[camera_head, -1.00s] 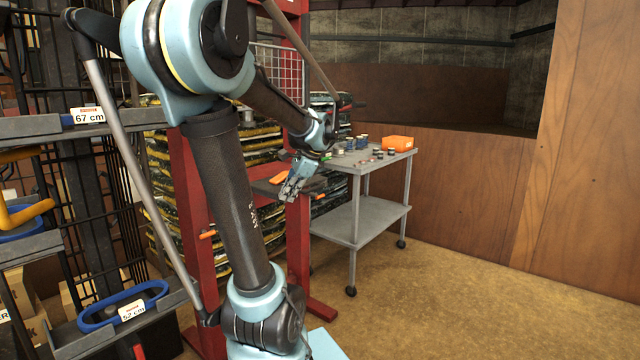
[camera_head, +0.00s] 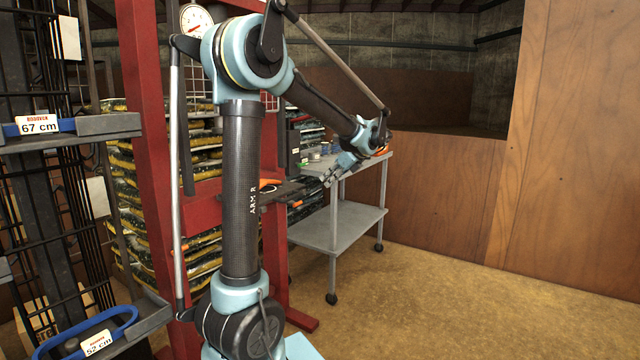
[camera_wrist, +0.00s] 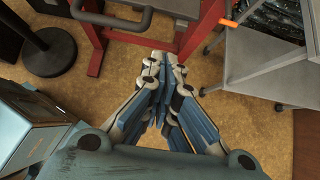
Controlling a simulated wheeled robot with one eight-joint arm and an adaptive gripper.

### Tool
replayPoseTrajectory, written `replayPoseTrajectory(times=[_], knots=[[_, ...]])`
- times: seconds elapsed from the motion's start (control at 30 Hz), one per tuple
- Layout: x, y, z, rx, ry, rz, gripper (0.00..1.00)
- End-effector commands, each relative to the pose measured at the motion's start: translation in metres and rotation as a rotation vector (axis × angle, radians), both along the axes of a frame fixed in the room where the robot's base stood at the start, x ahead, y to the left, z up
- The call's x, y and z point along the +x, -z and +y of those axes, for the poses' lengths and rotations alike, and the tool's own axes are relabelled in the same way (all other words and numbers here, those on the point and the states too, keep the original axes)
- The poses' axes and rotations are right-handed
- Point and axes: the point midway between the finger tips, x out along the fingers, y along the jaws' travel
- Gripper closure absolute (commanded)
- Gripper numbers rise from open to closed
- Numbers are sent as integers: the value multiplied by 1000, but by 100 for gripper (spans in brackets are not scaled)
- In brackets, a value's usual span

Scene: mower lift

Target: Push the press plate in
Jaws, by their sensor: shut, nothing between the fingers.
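A red press frame (camera_head: 150,130) with a round gauge (camera_head: 196,20) stands behind my arm in the head view. A dark flat plate (camera_head: 285,193) with an orange part (camera_head: 268,184) sits at its crossbar; I cannot tell for sure that it is the press plate. My gripper (camera_head: 332,178) is shut and empty, in front of the trolley and right of the plate. In the wrist view the shut fingers (camera_wrist: 160,62) point at the red frame (camera_wrist: 185,40), which carries a grey plate (camera_wrist: 165,8). I see no contact there. My arm hides part of the frame.
A grey trolley (camera_head: 340,235) with small items on top stands right of the frame. A rack with labelled shelves (camera_head: 85,132) is at the left. Stacked bags (camera_head: 125,190) are behind the frame. The floor (camera_head: 430,310) at front right is clear.

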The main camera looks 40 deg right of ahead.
Motion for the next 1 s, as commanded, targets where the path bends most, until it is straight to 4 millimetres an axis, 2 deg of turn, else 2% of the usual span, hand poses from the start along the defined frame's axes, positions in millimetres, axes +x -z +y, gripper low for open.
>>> replayPoseTrajectory(times=[0.47,0.7,1.0], knots=[[55,59,24,-2,-6,0,100],[83,59,36,-3,-6,0,100],[92,58,40,-2,-3,0,100]])
